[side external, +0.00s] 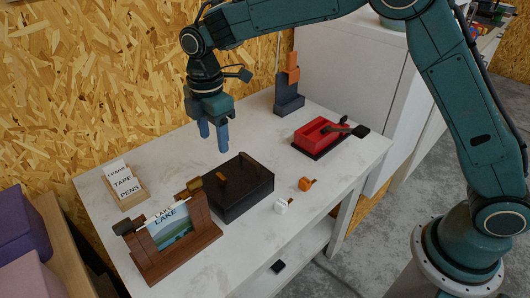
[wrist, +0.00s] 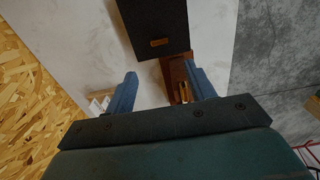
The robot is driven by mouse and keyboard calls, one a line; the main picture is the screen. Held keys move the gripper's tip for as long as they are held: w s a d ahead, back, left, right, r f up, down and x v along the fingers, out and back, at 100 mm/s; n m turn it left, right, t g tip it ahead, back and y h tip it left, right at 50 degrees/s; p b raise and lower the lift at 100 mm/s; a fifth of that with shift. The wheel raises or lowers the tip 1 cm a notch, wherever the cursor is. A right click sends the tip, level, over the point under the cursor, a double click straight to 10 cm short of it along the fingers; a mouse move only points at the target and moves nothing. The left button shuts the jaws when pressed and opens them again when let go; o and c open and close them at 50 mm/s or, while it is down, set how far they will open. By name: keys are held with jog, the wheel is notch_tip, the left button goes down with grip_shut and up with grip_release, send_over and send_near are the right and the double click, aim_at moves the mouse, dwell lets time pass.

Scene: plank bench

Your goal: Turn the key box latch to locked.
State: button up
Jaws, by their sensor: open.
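The key box (side external: 241,193) is a low black box on the white bench, left of the middle in the side view. It also shows at the top of the wrist view (wrist: 150,18). Its latch (side external: 221,176) is a small orange bar near one edge of the top; in the wrist view the latch (wrist: 159,42) lies crosswise. I cannot make out any lock markings. My gripper (side external: 213,141) points down above and behind the box, apart from it. Its two blue fingers are open and empty, and in the wrist view the gripper (wrist: 163,76) sits below the latch.
A brown picture frame (side external: 190,254) stands close left of the box. A card holder (side external: 131,195) is at the left. A red case (side external: 312,138) and a dark block stand (side external: 289,105) are behind right. Small white (side external: 282,206) and orange (side external: 305,184) pieces lie right of the box.

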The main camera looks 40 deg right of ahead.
aim_at(220, 177)
notch_tip(220, 177, down, 12)
jog(key=shift+r, duration=0.1)
dwell(0.5)
jog(key=c, duration=1)
